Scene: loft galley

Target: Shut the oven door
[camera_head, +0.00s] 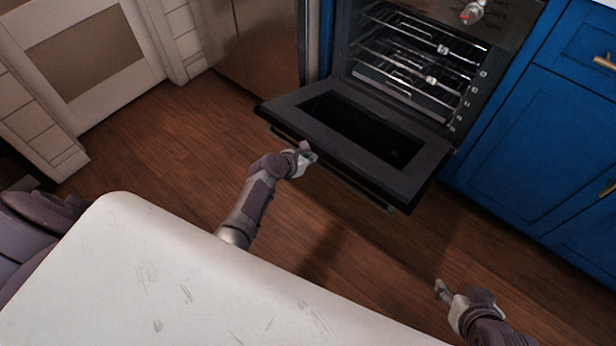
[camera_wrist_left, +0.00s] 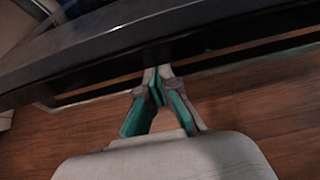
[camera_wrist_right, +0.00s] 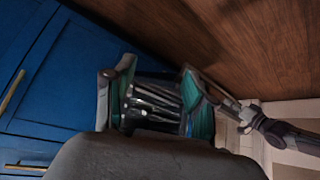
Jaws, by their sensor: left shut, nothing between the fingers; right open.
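The oven door (camera_head: 345,138) hangs open, folded down and out from the dark oven (camera_head: 425,55), whose wire racks show inside. My left gripper (camera_head: 307,150) is shut and empty at the door's outer edge, near its left end. In the left wrist view the shut fingertips (camera_wrist_left: 157,72) are at the door's edge beside the handle bar (camera_wrist_left: 220,60); whether they touch it I cannot tell. My right gripper (camera_head: 447,293) is open and empty above the floor, apart from the door. Its spread fingers (camera_wrist_right: 158,95) also show in the right wrist view.
Blue cabinets (camera_head: 535,150) with brass handles stand right of the oven. A white worktop (camera_head: 180,285) fills the near left. A steel appliance (camera_head: 255,40) and a white brick surround (camera_head: 90,60) are at the back left. Wooden floor (camera_head: 170,150) lies clear between.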

